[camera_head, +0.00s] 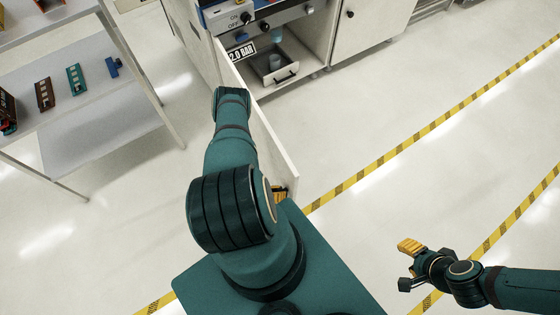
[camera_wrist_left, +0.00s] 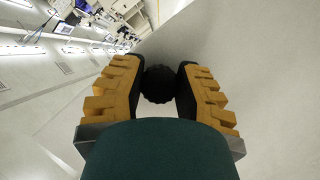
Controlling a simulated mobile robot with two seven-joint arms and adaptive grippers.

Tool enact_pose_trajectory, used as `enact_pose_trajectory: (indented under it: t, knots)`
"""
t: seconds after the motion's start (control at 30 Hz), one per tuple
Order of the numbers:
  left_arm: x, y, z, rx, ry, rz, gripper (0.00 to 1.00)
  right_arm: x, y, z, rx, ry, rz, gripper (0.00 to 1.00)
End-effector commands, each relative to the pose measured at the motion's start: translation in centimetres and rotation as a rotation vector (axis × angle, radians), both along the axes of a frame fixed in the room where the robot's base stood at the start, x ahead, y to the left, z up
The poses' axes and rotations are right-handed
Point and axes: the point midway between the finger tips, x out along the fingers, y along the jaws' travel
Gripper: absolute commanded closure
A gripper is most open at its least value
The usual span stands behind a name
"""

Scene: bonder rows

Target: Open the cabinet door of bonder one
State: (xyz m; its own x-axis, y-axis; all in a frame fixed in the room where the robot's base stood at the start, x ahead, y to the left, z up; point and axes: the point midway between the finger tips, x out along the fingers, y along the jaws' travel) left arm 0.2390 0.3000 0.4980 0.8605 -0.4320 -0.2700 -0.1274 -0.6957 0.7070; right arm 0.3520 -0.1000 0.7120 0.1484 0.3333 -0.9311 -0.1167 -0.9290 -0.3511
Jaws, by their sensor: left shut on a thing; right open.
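The cabinet door (camera_head: 262,125) of the near bonder is a white panel. It stands swung out from the cabinet (camera_head: 313,38), whose inside shows. My left gripper (camera_head: 280,192) is at the door's outer end, mostly hidden by my arm in the head view. In the left wrist view its yellow-and-black fingers (camera_wrist_left: 160,84) are shut on a round black knob (camera_wrist_left: 159,85), with the pale door face behind it. My right gripper (camera_head: 408,266) is open and empty above the floor at the lower right.
A drawer with a black handle (camera_head: 286,78) shows inside the cabinet. A closed white door with a black knob (camera_head: 350,14) is beside it. A shelf rack (camera_head: 95,88) with small parts stands at left. Yellow-black tape (camera_head: 420,134) crosses the clear floor at right.

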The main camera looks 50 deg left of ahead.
Motion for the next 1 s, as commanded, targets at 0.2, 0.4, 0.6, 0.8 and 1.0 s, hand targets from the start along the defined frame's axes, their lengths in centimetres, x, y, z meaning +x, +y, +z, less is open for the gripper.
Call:
enact_pose_trajectory:
  t: [0.2, 0.4, 0.6, 0.8, 1.0]
  knots:
    - [-0.09, -0.11, -0.04, -0.002, 0.002, -0.007, 1.00, 0.01, 0.00, -0.02, 0.000, 0.000, 0.000, 0.53]
    - [-0.08, -0.10, -0.03, -0.002, 0.002, -0.005, 1.00, 0.01, 0.00, -0.02, 0.000, 0.000, 0.000, 0.53]
    - [-0.06, -0.07, -0.02, -0.002, 0.001, -0.005, 0.35, 0.00, 0.00, -0.01, 0.000, 0.000, 0.000, 0.53]
    - [-0.03, -0.02, -0.01, -0.001, 0.001, -0.003, 0.35, -0.01, 0.00, -0.01, 0.000, 0.000, 0.000, 0.53]
    - [-0.72, 0.40, 0.19, 0.000, 0.001, -0.001, 0.35, 0.00, 0.00, -0.01, 0.000, 0.000, 0.000, 0.53]
